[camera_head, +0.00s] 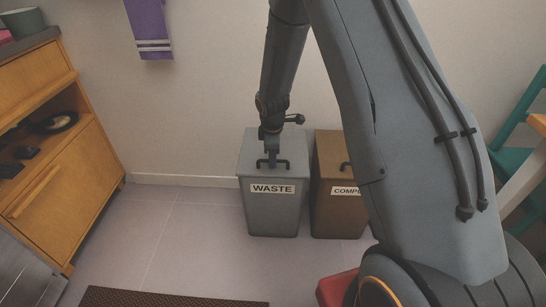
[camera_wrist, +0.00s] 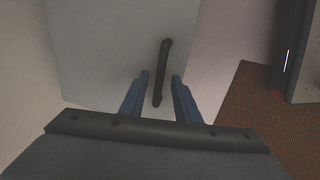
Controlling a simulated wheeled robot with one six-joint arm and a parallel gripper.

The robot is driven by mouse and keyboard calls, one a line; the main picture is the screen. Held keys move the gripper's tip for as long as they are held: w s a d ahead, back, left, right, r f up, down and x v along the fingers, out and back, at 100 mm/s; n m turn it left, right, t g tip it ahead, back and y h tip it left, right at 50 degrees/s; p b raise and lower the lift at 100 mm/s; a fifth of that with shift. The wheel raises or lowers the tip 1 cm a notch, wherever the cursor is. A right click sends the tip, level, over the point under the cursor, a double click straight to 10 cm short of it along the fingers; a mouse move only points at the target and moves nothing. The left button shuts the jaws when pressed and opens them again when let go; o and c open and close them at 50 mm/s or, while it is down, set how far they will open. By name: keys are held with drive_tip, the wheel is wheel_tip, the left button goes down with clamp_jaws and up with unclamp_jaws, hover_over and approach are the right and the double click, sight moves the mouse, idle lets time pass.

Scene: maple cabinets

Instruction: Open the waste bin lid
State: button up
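The grey waste bin (camera_head: 272,213) stands against the wall with a white "WASTE" label on its front. Its lid (camera_head: 249,158) is closed and also fills the middle of the wrist view (camera_wrist: 100,50). The dark bar handle (camera_wrist: 161,75) lies on the lid. My gripper (camera_head: 272,158) is above the lid at the handle. In the wrist view my gripper (camera_wrist: 160,78) has its two blue fingers apart, one on each side of the handle's near end. A gap shows between the handle and each finger. I cannot tell the height of the fingertips over the lid.
A brown compost bin (camera_head: 328,215) stands just right of the waste bin, partly hidden by my arm. A wooden cabinet (camera_head: 75,160) is at the left. A red object (camera_head: 335,287) and a brown mat (camera_head: 170,298) are in front. The tiled floor (camera_head: 190,235) between is clear.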

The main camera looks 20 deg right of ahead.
clamp_jaws()
